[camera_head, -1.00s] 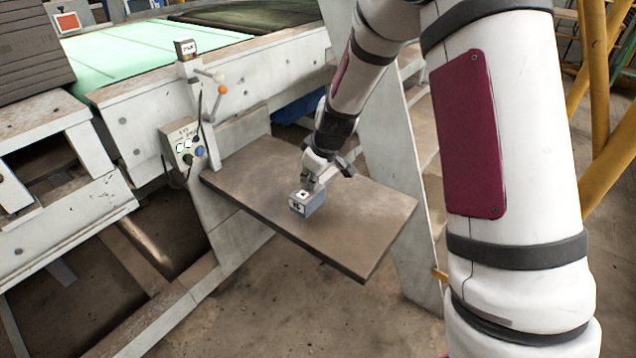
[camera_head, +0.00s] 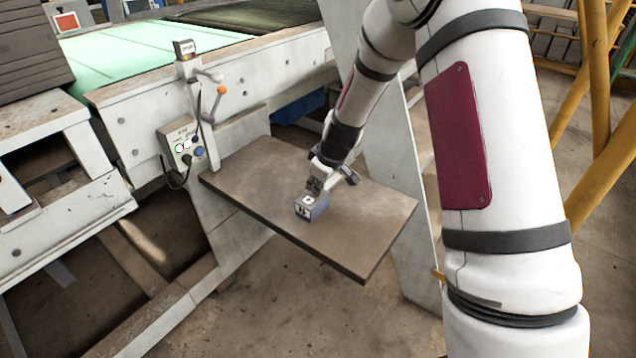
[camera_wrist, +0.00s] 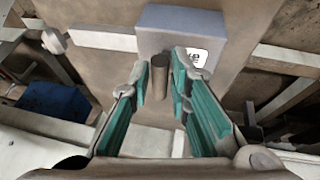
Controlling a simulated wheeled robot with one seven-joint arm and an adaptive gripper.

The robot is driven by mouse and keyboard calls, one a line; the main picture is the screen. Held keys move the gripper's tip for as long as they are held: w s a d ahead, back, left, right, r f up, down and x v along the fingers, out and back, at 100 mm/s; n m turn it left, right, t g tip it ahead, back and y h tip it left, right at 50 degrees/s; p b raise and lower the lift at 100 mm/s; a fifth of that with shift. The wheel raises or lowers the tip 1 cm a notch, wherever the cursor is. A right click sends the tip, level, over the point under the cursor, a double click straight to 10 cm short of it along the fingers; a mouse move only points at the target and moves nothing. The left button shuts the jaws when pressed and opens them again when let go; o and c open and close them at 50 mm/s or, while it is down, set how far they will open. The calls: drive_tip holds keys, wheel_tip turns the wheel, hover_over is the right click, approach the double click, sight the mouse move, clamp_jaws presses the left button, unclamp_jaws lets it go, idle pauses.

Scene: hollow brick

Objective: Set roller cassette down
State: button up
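The roller cassette (camera_head: 313,208) is a small blue-grey block with a white label, low over the brown shelf board (camera_head: 345,225) near its middle. I cannot tell whether its underside touches the board. In the wrist view the cassette (camera_wrist: 185,22) is at the top, with a short brown-grey post (camera_wrist: 159,76) sticking out toward me. My gripper (camera_wrist: 160,78) has its teal-padded fingertips on either side of this post, close against it. In the head view my gripper (camera_head: 318,188) is directly above the cassette and partly hides it.
The board's right and front parts are bare. A control box (camera_head: 183,143) with buttons and an orange-knobbed lever (camera_head: 221,90) stand at the board's left end. A white slanted frame (camera_head: 405,190) rises behind the board's right side. A blue bin (camera_wrist: 50,105) shows below in the wrist view.

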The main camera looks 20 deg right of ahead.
drive_tip(key=shift+o, duration=0.4)
drive_tip(key=shift+r, duration=0.1)
drive_tip(key=shift+r, duration=0.1)
drive_tip(key=p+v, duration=0.1)
drive_tip(key=v, duration=1.1)
drive_tip(key=s+a+r+m+g, duration=0.1)
drive_tip(key=s+r+m, duration=0.1)
drive_tip(key=s+r, duration=0.55)
drive_tip(key=s+a+r+m, duration=0.15)
drive_tip(key=s+r, duration=0.35)
drive_tip(key=s, duration=0.5)
drive_tip(key=s+r+m+g+h, duration=0.1)
drive_tip(key=s+m, duration=0.3)
drive_tip(key=s, duration=1.5)
drive_tip(key=shift+s+d+r, duration=0.2)
drive_tip(key=shift+d+r, duration=0.1)
drive_tip(key=shift+r, duration=0.1)
wheel_tip(320, 180, up, 7)
drive_tip(key=t+p, duration=0.1)
drive_tip(key=p, duration=0.5)
